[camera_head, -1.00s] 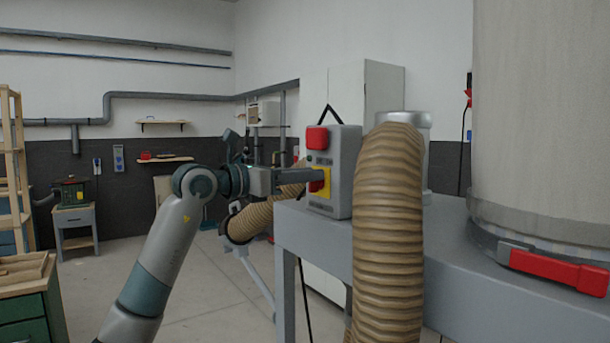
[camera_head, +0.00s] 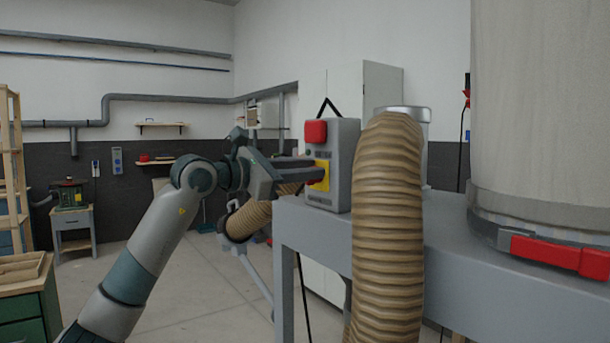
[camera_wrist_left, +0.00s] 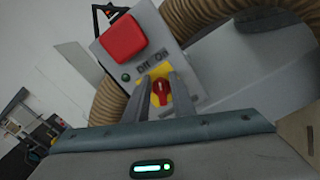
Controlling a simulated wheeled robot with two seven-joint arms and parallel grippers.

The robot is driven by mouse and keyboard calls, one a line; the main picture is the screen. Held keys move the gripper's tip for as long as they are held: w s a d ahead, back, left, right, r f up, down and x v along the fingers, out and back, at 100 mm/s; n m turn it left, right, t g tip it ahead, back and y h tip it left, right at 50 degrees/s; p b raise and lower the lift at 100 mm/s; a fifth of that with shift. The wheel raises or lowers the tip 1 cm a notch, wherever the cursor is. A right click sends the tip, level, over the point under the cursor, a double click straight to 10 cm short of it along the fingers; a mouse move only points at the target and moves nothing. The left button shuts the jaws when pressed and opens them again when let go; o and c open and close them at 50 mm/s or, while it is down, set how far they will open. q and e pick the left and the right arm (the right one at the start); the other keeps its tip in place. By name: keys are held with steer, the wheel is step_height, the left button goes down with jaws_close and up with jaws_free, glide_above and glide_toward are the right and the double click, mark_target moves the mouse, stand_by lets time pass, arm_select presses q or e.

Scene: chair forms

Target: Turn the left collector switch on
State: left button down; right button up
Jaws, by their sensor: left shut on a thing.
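The collector switch box (camera_head: 343,165) is a grey box with a red button (camera_head: 316,132) at its top and a yellow plate (camera_head: 322,176) below. It stands on the grey collector frame. In the left wrist view the box (camera_wrist_left: 185,62) shows a red rotary knob (camera_wrist_left: 160,97) on the yellow plate (camera_wrist_left: 158,74), with off/on lettering above it. My left gripper (camera_head: 316,172) reaches the plate from the left, its fingers shut on the red knob; it also shows in the left wrist view (camera_wrist_left: 162,94). The right gripper is not in view.
A ribbed tan hose (camera_head: 388,220) rises just right of the box. A large pale drum (camera_head: 540,110) with a red clamp (camera_head: 560,256) stands at the right. The grey frame (camera_head: 460,245) lies below. Open floor (camera_head: 190,290) is at the left.

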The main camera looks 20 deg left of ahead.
arm_select(q)
steer(key=shift+s+d+f+m+b, duration=0.15)
steer(key=shift+f+m+b, duration=0.4)
steer(key=shift+m, duration=1.6)
steer(key=shift+s+d+f+m+b, duration=0.15)
steer(key=shift+m+b, duration=0.65)
steer(key=shift+m, duration=1.3)
steer(key=shift+s+d+f+m+b, duration=0.25)
steer(key=shift+m+b, duration=0.45)
steer(key=shift+m, duration=1.45)
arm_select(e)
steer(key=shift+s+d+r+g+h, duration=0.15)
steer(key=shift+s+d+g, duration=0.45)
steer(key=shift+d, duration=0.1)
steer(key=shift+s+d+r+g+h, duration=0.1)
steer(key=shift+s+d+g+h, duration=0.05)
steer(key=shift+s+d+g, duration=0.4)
arm_select(q)
steer(key=shift+w+a, duration=0.1)
steer(key=shift+w, duration=0.1)
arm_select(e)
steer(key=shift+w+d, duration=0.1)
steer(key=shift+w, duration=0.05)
arm_select(q)
steer(key=c, duration=1.8)
jaws_free()
